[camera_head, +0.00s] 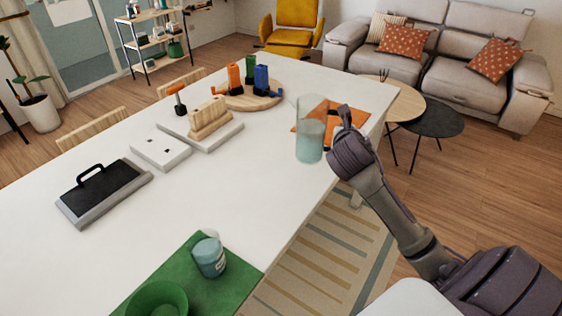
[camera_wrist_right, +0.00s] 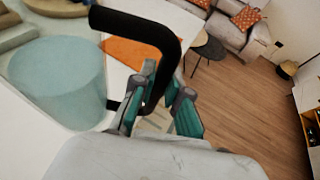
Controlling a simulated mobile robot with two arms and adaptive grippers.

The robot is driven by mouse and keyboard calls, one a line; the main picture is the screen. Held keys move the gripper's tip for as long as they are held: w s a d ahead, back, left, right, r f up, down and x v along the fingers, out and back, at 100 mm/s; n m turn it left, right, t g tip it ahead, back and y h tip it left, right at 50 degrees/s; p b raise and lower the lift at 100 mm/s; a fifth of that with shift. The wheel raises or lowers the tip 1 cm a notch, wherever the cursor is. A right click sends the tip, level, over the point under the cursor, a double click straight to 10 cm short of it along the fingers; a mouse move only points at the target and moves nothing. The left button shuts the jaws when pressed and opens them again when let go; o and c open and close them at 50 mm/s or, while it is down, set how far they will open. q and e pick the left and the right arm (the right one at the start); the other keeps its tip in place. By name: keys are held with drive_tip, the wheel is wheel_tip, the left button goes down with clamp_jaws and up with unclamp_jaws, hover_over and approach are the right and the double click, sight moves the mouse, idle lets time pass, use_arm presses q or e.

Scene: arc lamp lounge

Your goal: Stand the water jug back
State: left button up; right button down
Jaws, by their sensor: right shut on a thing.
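In the right wrist view the black handle (camera_wrist_right: 139,20) passes between the fingers of my right gripper (camera_wrist_right: 160,92), and the water in the jug (camera_wrist_right: 58,82) shows to the left. An orange mat (camera_head: 339,117) lies flat on the table behind the jug, partly hidden by it. My left gripper is out of view.
The white table (camera_head: 232,185) is clear in its middle. A glass (camera_head: 209,256) and a green bowl (camera_head: 157,300) stand on a green mat (camera_head: 240,275) in front. A wooden board (camera_head: 252,99) with coloured items and white-and-wood blocks stand farther back. A black-topped tray (camera_head: 104,192) is left.

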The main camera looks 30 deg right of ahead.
drive_tip(key=w+a+f, duration=0.1)
drive_tip(key=w+f, duration=0.1)
drive_tip(key=w, duration=0.1)
drive_tip(key=w+a+f+p, duration=0.1)
drive_tip(key=w+a+f, duration=0.1)
drive_tip(key=w, duration=0.1)
drive_tip(key=w+a+f, duration=0.2)
drive_tip(key=w, duration=0.1)
drive_tip(key=shift+w, duration=0.6)
wheel_tip(320, 180, down, 4)
drive_tip(key=shift+r+p, duration=0.15)
drive_tip(key=shift+p, duration=0.2)
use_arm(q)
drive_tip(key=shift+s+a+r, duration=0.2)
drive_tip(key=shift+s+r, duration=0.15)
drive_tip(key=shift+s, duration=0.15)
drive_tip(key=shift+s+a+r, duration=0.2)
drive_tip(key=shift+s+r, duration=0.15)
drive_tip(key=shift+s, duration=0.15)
use_arm(e)
drive_tip(key=shift+f, duration=0.3)
drive_tip(key=c, duration=1.5)
unclamp_jaws()
drive_tip(key=shift+s+f, duration=0.1)
drive_tip(key=shift+f, duration=0.1)
drive_tip(key=o, duration=0.3)
drive_tip(key=shift+a+r, duration=0.1)
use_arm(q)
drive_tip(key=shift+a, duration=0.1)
